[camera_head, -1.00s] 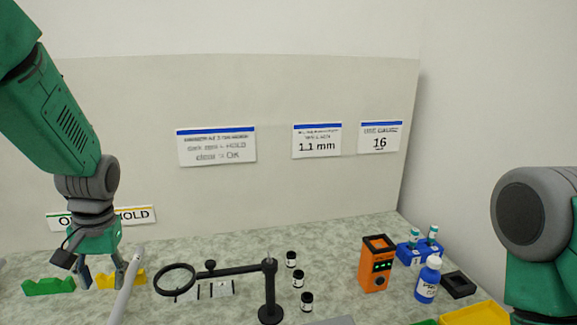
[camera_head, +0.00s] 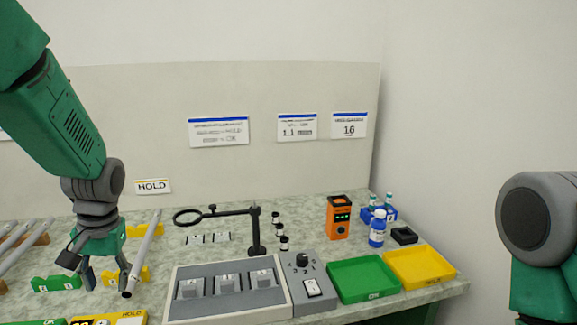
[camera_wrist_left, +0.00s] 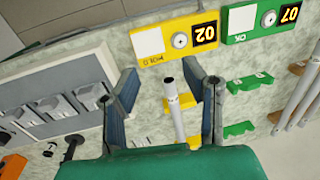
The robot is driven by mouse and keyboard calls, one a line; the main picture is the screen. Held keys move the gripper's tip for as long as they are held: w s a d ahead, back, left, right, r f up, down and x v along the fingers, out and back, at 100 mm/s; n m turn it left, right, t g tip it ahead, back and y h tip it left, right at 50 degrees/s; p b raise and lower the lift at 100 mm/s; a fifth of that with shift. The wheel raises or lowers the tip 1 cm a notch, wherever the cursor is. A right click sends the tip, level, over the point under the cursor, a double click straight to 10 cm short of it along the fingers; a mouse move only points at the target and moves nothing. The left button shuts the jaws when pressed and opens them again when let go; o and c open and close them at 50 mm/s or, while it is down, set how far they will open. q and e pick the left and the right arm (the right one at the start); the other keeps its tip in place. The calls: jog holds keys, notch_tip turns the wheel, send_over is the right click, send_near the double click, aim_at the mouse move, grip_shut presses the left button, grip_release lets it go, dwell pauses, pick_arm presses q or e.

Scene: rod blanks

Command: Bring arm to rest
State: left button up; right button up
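My left gripper (camera_head: 106,279) hangs fingers-down at the left of the bench in the head view. In the left wrist view its two fingers (camera_wrist_left: 167,100) are wide apart, with nothing held between them. A grey rod (camera_head: 143,252) lies across a yellow notched rest (camera_head: 139,274) just right of the gripper. In the left wrist view the rod (camera_wrist_left: 171,94) shows in the gap between the fingers, apparently beyond them and touching neither. My right arm shows at the right edge of the head view; its gripper is out of view.
A grey panel with switches (camera_head: 177,309), a magnifier stand (camera_head: 256,232), an orange device (camera_head: 339,218), a green tray (camera_head: 362,279) and a yellow tray (camera_head: 420,267) fill the bench. A green rest (camera_head: 55,284) and more rods (camera_head: 22,243) lie at left.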

pick_arm(q)
jog(key=s+d+f+m, duration=0.1)
jog(key=s+f, duration=0.3)
jog(key=f, duration=0.4)
jog(key=s+d+f+m, duration=0.1)
jog(key=s+d+f, duration=0.1)
jog(key=s+f, duration=0.5)
jog(key=s+d+f+m+h, duration=0.1)
jog(key=s+d+f, duration=0.2)
jog(key=s+f, duration=0.2)
jog(key=s+d+f+m+t, duration=0.1)
jog(key=s+d+f, duration=0.3)
jog(key=s, duration=0.7)
notch_tip(320, 180, down, 2)
jog(key=shift+d+f+h, duration=0.2)
jog(key=shift+f+h, duration=0.05)
jog(key=shift+h, duration=0.15)
pick_arm(e)
jog(key=shift+s+d+f, duration=0.1)
jog(key=shift+d+f, duration=0.05)
jog(key=shift+d, duration=0.25)
pick_arm(q)
jog(key=shift+a, duration=0.2)
pick_arm(e)
jog(key=shift+a, duration=0.2)
